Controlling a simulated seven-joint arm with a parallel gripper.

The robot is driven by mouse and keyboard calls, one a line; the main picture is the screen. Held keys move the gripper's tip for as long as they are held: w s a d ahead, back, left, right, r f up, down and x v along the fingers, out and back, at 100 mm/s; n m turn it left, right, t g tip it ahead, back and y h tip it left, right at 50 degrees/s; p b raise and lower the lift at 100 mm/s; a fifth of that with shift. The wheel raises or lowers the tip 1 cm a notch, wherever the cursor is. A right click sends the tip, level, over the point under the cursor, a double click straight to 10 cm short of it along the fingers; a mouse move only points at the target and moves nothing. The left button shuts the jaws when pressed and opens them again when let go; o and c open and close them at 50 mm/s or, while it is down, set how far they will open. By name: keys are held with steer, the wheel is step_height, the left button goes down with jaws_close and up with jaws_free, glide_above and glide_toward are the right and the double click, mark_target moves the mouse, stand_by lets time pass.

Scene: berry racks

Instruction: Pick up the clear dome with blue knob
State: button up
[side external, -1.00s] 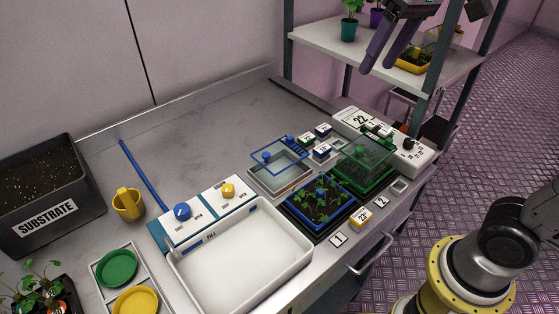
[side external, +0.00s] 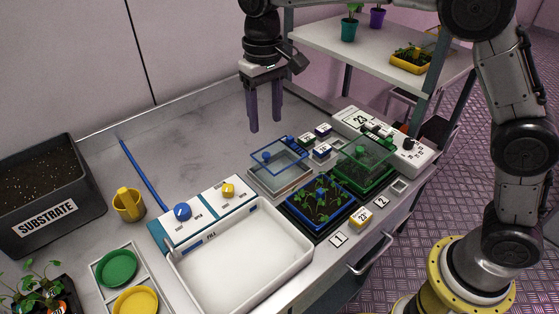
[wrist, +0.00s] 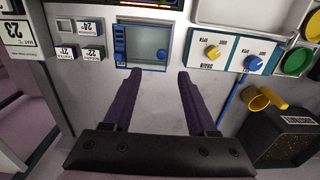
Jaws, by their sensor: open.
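The clear dome (side external: 291,157) has a blue rim and a blue knob (side external: 267,156). It sits over a pale tray (side external: 283,185) near the middle of the bench. In the wrist view the clear dome (wrist: 148,38) is at the top centre, its blue knob (wrist: 162,54) near its lower right corner. My gripper (side external: 266,124) is open and empty, pointing down above the bench, behind and above the dome in the side view. In the wrist view my gripper's fingertips (wrist: 157,77) are spread below the dome, apart from it.
A green-rimmed clear cover (side external: 366,151) stands right of the dome. A blue tray of seedlings (side external: 297,218) is in front. Small labelled blocks (side external: 322,150) lie close beside the dome. A white basin (side external: 301,253) and dial panel (side external: 206,207) are at left. The bench behind is clear.

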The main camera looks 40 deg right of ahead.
mark_target(266, 154)
step_height(266, 154, down, 9)
steer(key=shift+a, duration=0.15)
jaws_close()
stand_by(0.5)
stand_by(1.2)
